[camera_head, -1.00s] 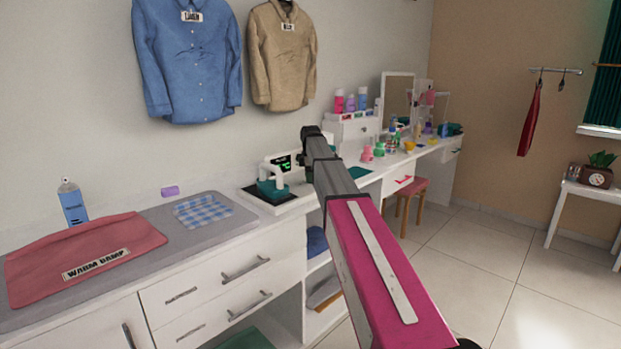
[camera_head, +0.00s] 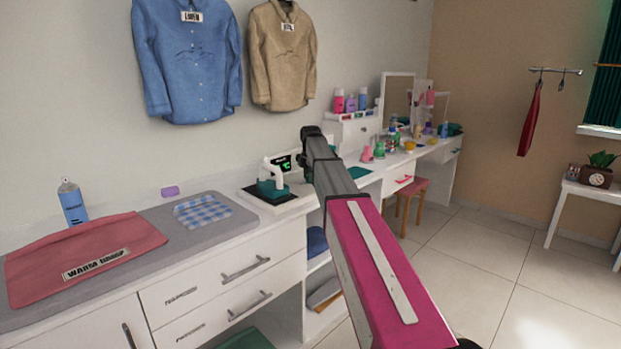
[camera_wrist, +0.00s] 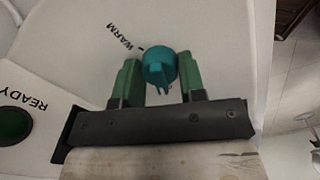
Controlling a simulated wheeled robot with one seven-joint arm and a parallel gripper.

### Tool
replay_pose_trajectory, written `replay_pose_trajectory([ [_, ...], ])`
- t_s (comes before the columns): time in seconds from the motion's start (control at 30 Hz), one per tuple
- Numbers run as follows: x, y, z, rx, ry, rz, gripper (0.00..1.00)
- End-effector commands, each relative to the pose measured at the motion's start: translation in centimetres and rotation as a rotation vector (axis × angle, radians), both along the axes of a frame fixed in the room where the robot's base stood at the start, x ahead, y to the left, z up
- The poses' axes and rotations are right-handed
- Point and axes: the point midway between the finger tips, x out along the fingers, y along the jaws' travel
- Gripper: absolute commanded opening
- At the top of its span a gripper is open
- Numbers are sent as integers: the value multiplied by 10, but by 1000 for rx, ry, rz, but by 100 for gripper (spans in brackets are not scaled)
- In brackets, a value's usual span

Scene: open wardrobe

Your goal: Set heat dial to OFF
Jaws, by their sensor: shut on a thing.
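The heat dial (camera_wrist: 158,68) is a round teal knob with a raised ridge, on a white panel in the wrist view. The label WARM (camera_wrist: 124,40) is printed to its upper left, with a small dark tick between label and knob. No OFF label shows, and which mark the knob points to is not clear. My gripper (camera_wrist: 160,76) has green fingers on either side of the knob and is shut on it. In the head view my arm hides the dial and my fingers. A white and teal iron (camera_head: 273,188) stands on the counter left of my arm.
A green READY light (camera_wrist: 14,123) is on the panel at left in the wrist view. The ironing surface (camera_head: 160,225) holds a folded pink cloth (camera_head: 85,258) and a checked cloth (camera_head: 197,212). A spray can (camera_head: 72,203) stands behind. Clear floor lies right of my arm.

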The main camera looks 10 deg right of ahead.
Motion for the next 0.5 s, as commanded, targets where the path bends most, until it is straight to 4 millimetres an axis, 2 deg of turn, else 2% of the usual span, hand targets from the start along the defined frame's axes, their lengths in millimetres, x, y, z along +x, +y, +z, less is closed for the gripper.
replay_pose_trajectory([
  [0.07, 0, 0, 0, 0, -1, 1, 14],
  [0.1, 0, 0, 0, 0, -1, 1, 44],
  [0.17, 0, 0, 0, 0, -1, 1, 63],
  [0.5, 0, 0, 3, 0, -1, 0, 63],
])
